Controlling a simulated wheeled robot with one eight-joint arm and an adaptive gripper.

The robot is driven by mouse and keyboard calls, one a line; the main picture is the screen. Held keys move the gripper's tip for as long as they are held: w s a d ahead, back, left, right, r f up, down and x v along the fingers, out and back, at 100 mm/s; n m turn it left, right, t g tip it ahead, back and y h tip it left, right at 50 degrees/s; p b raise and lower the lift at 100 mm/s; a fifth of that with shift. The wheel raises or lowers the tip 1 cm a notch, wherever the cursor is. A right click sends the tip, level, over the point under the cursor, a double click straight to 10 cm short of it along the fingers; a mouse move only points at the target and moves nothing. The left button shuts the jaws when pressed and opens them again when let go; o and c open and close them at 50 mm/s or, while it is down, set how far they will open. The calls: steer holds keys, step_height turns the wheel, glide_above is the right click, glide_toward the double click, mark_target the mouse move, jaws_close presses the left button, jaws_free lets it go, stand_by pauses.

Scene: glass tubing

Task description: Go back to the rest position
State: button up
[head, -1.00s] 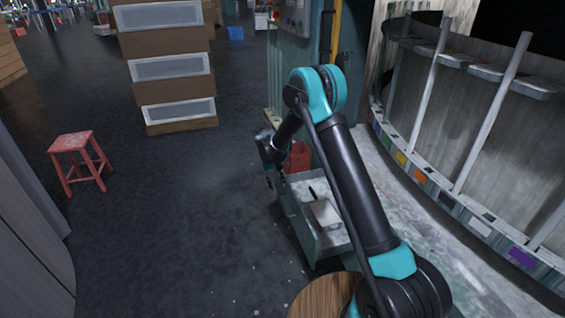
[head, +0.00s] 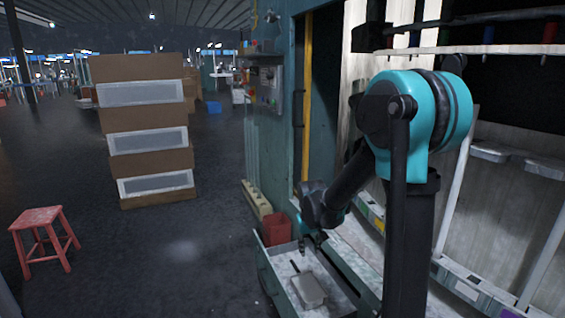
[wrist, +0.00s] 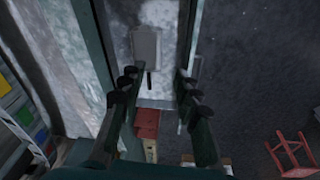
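My gripper (wrist: 158,92) is open in the wrist view, its two dark fingers spread apart with nothing between the tips. In the head view my gripper (head: 311,240) hangs from my black and teal arm, pointing down above an open grey drawer or tray (head: 331,303). The wrist view looks down on that drawer, where a flat grey piece with a dark handle (wrist: 146,46) lies beyond the fingertips. This piece also shows in the head view (head: 309,290), apart from my gripper.
A red container (head: 278,230) stands by the drawer. A teal cabinet (head: 275,150) and a shelf rack (head: 500,190) with pale posts are on the right. A red stool (head: 43,235) and stacked brown boxes (head: 150,145) stand left, with open dark floor between.

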steer(key=s+d+m+t, duration=0.1)
steer(key=s+d, duration=0.3)
steer(key=s, duration=0.6)
steer(key=s+d+f+m, duration=0.1)
steer(key=s+d, duration=0.4)
steer(key=s, duration=0.6)
steer(key=shift+s+d+t, duration=0.15)
steer(key=shift+d+t, duration=0.15)
steer(key=shift+t, duration=0.1)
